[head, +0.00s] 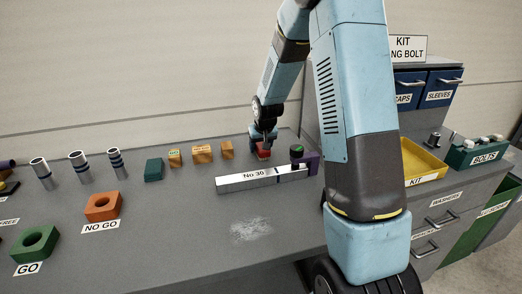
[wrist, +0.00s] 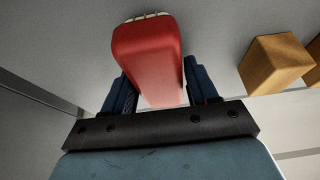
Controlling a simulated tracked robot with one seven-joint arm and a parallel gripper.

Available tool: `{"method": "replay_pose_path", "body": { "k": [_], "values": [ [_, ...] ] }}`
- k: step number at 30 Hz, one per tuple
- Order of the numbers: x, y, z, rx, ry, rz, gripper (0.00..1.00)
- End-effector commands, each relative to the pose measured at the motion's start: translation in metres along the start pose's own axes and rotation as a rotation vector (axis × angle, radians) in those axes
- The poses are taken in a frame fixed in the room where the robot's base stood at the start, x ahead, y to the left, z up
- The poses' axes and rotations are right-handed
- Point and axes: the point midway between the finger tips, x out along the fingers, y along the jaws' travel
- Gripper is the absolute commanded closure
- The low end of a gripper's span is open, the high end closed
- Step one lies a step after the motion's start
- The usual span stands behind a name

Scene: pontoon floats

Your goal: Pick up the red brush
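The red brush (head: 263,152) lies on the grey bench near its back edge, with its red body showing below my gripper in the head view. In the wrist view the red brush (wrist: 148,55) lies between my two fingers, with pale bristles at its far end. My gripper (head: 264,138) is down at the brush. In the wrist view my gripper (wrist: 160,88) has its fingers apart, one on each side of the brush. A gap shows at the left finger; the right finger is very close to the brush, and I cannot tell if it touches.
Orange-tan blocks (head: 202,153) stand left of the brush; one block (wrist: 276,62) shows at right in the wrist view. A long bar marked No 30 (head: 255,179) lies in front, with a purple holder (head: 313,162) at its right end. A yellow KIT tray (head: 420,160) is farther right.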

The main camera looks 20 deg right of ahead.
Motion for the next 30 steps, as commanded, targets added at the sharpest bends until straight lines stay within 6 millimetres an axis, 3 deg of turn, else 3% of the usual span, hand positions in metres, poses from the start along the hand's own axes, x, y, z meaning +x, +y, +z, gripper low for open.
{"method": "replay_pose_path", "body": {
  "k": [2, 12, 22, 27, 30],
  "values": [
    [0.0, 0.0, 0.0, 0.0, 0.0, 0.0, 0.5],
    [0.0, 0.0, 0.0, 0.0, 0.001, 0.0, 0.83],
    [-0.008, 0.001, -0.004, 0.001, 0.004, 0.0, 0.84],
    [-0.034, 0.0, -0.015, 0.0, 0.005, 0.0, 0.84],
    [-0.052, 0.0, -0.009, -0.001, 0.004, 0.0, 0.84]
  ]
}}
